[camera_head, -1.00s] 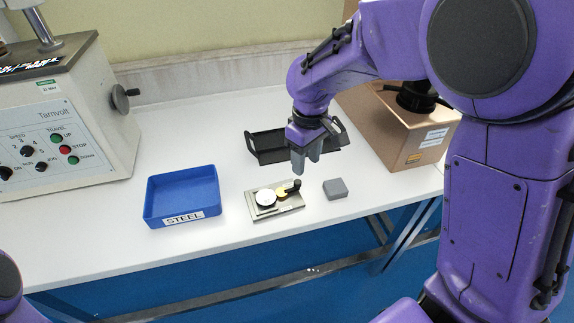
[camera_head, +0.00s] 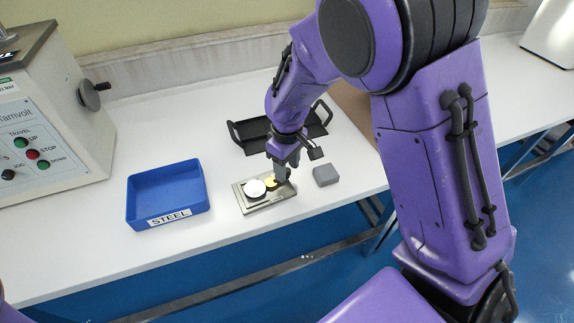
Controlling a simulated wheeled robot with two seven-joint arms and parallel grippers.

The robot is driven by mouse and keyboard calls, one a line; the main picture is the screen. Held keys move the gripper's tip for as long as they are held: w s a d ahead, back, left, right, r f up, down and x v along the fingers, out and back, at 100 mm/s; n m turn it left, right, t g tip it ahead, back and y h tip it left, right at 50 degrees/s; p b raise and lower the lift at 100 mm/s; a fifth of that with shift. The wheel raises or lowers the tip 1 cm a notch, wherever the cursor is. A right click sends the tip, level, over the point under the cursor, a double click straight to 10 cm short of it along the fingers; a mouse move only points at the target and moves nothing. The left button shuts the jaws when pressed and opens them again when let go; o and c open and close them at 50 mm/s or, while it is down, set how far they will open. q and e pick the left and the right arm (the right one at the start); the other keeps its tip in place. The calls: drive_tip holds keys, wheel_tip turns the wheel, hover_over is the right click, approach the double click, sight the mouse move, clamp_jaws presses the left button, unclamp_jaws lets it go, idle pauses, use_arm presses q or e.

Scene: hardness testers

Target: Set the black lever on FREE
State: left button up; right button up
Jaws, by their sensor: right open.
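A small metal plate device (camera_head: 262,206) lies near the table's front edge. It bears a white round disc (camera_head: 254,188) and a yellow part (camera_head: 271,184). The black lever is mostly hidden behind my right gripper (camera_head: 281,177), which is lowered over the right end of the plate. The right gripper is open around the place of the lever; whether its fingers touch the lever I cannot tell. No FREE marking is readable. My left gripper is not in view; only a sliver of purple shows at the lower left edge.
A blue tray labelled STEEL (camera_head: 168,219) stands left of the plate. A grey block (camera_head: 326,175) lies just right of it. A black handled tray (camera_head: 250,146) is behind. A tester with knobs and buttons (camera_head: 50,130) stands at the left.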

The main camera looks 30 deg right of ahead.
clamp_jaws()
drive_tip(key=shift+s+r+m+p, duration=0.1)
drive_tip(key=shift+r+m+p, duration=0.2)
drive_tip(key=shift+p, duration=0.5)
drive_tip(key=m+p, duration=0.1)
drive_tip(key=p, duration=0.1)
drive_tip(key=m+p, duration=0.1)
drive_tip(key=p, duration=0.2)
drive_tip(key=s+m+p, duration=0.1)
drive_tip(key=p, duration=0.1)
drive_tip(key=shift+s+a+r+m, duration=0.1)
drive_tip(key=shift+a+r+m, duration=0.1)
drive_tip(key=shift+r+m, duration=0.1)
drive_tip(key=m+p, duration=0.2)
drive_tip(key=s+a+m+p, duration=0.1)
drive_tip(key=m+p, duration=0.1)
drive_tip(key=p, duration=0.1)
drive_tip(key=m+p, duration=0.2)
drive_tip(key=p, duration=0.1)
drive_tip(key=shift+s+a+f, duration=0.2)
drive_tip(key=shift+s+f, duration=0.05)
drive_tip(key=shift+f, duration=0.05)
drive_tip(key=shift+s+a+f+m+p, duration=0.15)
drive_tip(key=shift+a+m+p, duration=0.1)
drive_tip(key=shift+m+p, duration=0.6)
drive_tip(key=shift+s+a+f+m+p, duration=0.1)
drive_tip(key=shift+a+m+p, duration=0.15)
drive_tip(key=shift+m+p, duration=0.6)
